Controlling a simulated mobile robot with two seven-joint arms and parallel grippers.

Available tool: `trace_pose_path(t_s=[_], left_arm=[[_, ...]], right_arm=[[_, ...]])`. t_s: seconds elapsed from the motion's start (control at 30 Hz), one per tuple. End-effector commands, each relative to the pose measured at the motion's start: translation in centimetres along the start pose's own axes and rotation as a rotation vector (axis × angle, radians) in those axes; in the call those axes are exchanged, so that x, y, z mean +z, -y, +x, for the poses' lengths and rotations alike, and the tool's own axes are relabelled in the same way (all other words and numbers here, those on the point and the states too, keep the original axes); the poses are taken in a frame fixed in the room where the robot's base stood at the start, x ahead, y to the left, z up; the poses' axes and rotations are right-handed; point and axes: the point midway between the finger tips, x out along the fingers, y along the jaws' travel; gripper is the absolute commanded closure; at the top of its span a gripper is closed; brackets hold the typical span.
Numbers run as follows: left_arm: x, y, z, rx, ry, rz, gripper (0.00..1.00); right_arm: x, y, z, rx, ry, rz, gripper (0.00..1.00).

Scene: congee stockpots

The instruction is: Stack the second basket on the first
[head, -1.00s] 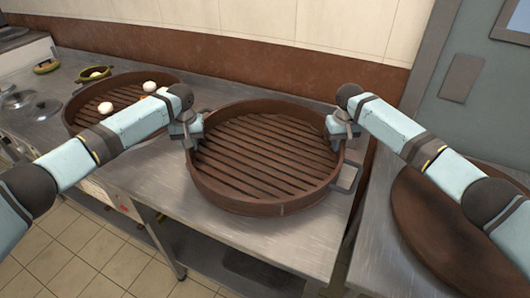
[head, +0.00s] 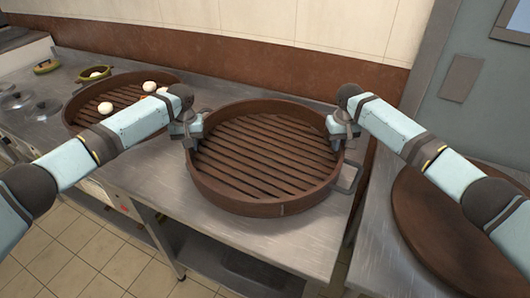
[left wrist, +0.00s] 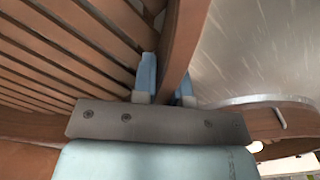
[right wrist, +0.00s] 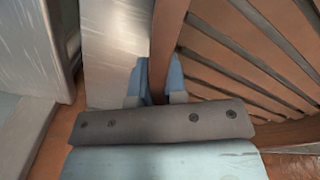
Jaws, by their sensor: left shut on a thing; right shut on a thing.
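A round brown slatted basket (head: 262,207), empty, is in the middle of the head view, level over the steel counter; I cannot tell whether it touches the counter. My left gripper (head: 190,136) is shut on its left rim, and my right gripper (head: 338,136) on its right rim. The wrist views show the rim between the fingers of the left gripper (left wrist: 167,82) and of the right gripper (right wrist: 160,82). A second round basket (head: 84,98), holding several white buns, sits further left on the counter, partly hidden by my left arm.
A large round brown board (head: 425,230) lies on the right surface, partly behind my right arm. The steel counter (head: 150,195) is bare between the baskets. A wall stands behind.

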Motion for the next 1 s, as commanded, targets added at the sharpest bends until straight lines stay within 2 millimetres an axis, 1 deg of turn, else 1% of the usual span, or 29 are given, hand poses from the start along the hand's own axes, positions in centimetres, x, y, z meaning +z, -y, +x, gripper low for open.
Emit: trace_pose_path(t_s=[0.33,0.47,0.9,1.0], left_arm=[[-0.1,0.2,-0.3,-0.001,-0.002,-0.005,1.0],[-0.1,0.2,-0.8,-0.001,-0.002,-0.006,1.0],[-0.1,0.3,-4.6,-0.002,-0.001,-0.006,1.0],[-0.1,0.3,-5.0,-0.002,-0.001,-0.006,1.0]], right_arm=[[-0.1,-0.2,-0.4,0.001,-0.002,0.004,1.0],[-0.1,-0.2,-0.9,0.001,-0.002,0.004,1.0],[-0.1,-0.2,-4.6,0.001,-0.002,0.004,1.0],[-0.1,-0.2,-5.1,0.002,-0.001,0.005,1.0]])
